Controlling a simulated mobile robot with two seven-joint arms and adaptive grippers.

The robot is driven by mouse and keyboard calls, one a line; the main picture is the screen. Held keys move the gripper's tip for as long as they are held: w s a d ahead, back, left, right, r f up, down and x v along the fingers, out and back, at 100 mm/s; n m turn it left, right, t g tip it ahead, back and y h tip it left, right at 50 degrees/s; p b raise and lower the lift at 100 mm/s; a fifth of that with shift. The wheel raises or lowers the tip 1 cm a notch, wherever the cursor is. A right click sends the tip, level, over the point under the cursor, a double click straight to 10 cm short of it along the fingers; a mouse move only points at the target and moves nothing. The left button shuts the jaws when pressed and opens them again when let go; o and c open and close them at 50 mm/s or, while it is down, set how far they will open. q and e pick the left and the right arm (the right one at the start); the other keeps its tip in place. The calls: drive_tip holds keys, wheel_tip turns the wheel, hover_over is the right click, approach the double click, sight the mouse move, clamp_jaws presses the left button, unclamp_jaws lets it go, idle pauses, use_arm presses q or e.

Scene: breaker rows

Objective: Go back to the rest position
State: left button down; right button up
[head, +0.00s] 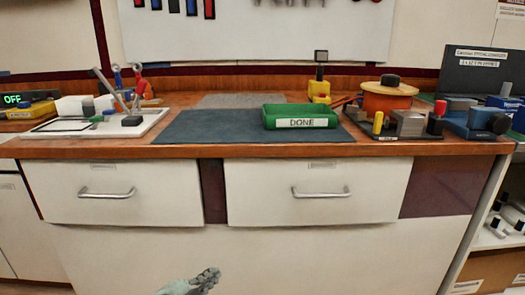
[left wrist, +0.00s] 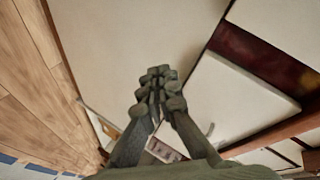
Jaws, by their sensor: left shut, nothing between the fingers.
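My left gripper (head: 205,280) shows at the bottom of the head view, low in front of the white cabinet front and below the two drawers. In the left wrist view its fingers (left wrist: 158,80) are together, with nothing between them. The gripper is apart from the bench top and everything on it. My right gripper is in neither view.
The bench has two closed drawers, left (head: 120,205) and right (head: 300,205). On top are a dark mat (head: 210,128), a green DONE tray (head: 300,112), a white tool tray (head: 60,130) and an orange spool (head: 385,100). Shelves (head: 500,235) stand at right.

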use_arm(q)
drive_tip(key=s+a+f+n+g+y, duration=0.2)
drive_tip(key=s+a+f+n+g, duration=0.1)
drive_tip(key=s, duration=0.5)
drive_tip(key=s+a+f+n+g+y+p, duration=0.1)
drive_tip(key=s+a+f+n+g+y, duration=0.1)
drive_tip(key=s+a+f+n, duration=0.3)
drive_tip(key=s+a+f+n+g+y+p, duration=0.1)
drive_tip(key=s+a+f+n+g, duration=0.3)
drive_tip(key=s+f, duration=0.4)
drive_tip(key=s+a+n+y, duration=0.1)
drive_tip(key=s+a, duration=0.1)
drive_tip(key=s, duration=0.2)
drive_tip(key=shift+f, duration=0.2)
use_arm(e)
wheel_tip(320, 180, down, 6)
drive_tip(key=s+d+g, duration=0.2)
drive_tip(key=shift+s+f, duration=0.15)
